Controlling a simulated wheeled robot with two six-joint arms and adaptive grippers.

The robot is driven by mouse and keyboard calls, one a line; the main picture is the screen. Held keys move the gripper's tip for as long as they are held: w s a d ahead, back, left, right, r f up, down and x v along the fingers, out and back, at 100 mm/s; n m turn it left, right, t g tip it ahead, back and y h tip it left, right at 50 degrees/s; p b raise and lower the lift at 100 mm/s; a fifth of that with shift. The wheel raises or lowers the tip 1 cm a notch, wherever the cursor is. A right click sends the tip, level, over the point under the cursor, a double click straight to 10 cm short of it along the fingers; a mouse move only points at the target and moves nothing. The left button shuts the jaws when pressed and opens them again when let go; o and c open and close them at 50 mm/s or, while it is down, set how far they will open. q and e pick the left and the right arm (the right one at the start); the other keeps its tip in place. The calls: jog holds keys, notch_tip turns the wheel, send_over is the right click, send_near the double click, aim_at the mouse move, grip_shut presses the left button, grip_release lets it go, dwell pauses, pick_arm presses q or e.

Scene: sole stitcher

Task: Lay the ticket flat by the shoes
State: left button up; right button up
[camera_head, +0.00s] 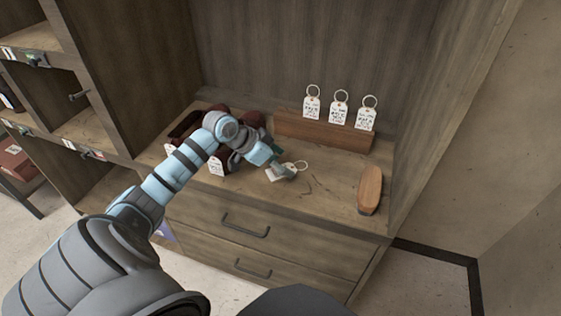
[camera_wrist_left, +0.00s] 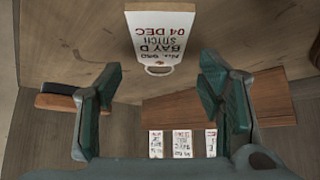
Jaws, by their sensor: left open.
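The ticket (camera_head: 276,174) is a white tag with a metal ring, on the wooden counter just past my left gripper (camera_head: 284,168). In the left wrist view the ticket (camera_wrist_left: 163,35) shows printed lines, including "BAY D" and "04 DEC", with its ring toward me. My left gripper (camera_wrist_left: 162,62) is open, its two green-grey fingers apart on either side of the ticket's ring end. I cannot tell whether they touch it. The dark red shoes (camera_head: 183,127) are at the back left of the counter, partly hidden behind my left arm. My right gripper is not in view.
A wooden block (camera_head: 325,133) holding three ringed white tags (camera_head: 339,108) stands at the back. A wooden brush (camera_head: 370,188) lies at the right. Another white tag (camera_head: 216,166) is by the shoes. The counter between ticket and brush is mostly clear. Drawers (camera_head: 262,243) are below.

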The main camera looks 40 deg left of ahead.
pick_arm(q)
jog(key=shift+s, duration=0.1)
jog(key=v, duration=0.7)
jog(key=shift+a, duration=0.1)
jog(key=shift+r, duration=0.2)
